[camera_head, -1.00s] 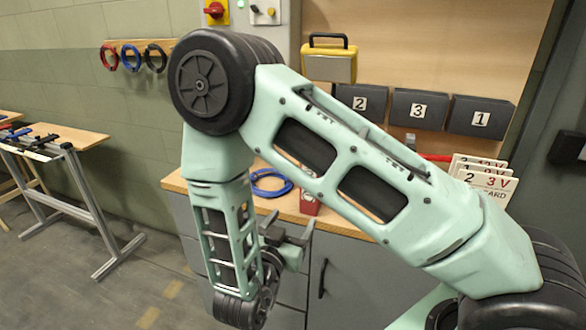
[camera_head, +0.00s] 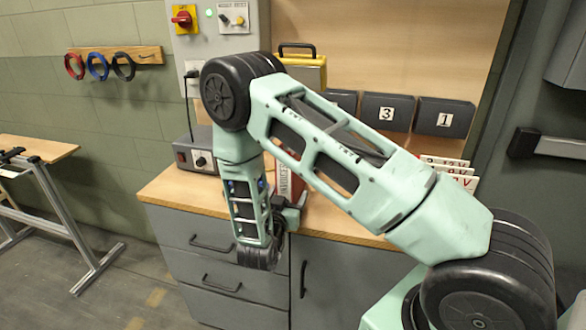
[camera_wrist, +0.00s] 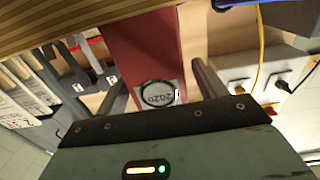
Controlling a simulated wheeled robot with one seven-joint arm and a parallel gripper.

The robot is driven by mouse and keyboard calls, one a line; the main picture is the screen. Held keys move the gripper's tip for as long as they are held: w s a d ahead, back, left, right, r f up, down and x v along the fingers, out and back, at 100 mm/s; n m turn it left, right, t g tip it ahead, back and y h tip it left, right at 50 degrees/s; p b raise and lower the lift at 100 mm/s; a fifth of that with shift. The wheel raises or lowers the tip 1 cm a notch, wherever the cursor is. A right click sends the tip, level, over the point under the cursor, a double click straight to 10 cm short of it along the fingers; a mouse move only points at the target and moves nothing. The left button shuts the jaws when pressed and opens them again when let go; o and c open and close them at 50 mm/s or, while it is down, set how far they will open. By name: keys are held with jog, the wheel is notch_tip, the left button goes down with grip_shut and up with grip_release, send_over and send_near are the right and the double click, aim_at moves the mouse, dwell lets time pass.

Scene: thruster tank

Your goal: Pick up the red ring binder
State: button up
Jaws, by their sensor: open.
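The red ring binder (camera_wrist: 150,50) fills the middle of the wrist view, with a pale label reading 2020 inside a dark ring. My gripper (camera_wrist: 161,86) is open, and its two fingers show on either side of the binder's spine. I see no contact, and how deep the fingers reach is unclear. In the head view a red upright piece of the binder (camera_head: 318,186) shows on the worktop behind my arm, mostly hidden. My gripper (camera_head: 295,211) is close in front of it there, its fingertips hard to make out.
The wooden worktop (camera_head: 170,192) carries a grey power box (camera_head: 193,152) on the left and sign cards (camera_head: 462,172) on the right. Dark numbered bins (camera_head: 386,112) and a yellow case (camera_head: 303,72) stand behind.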

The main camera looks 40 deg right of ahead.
jog(key=shift+x, duration=1.1)
jog(key=c, duration=1.4)
jog(key=shift+r, duration=0.15)
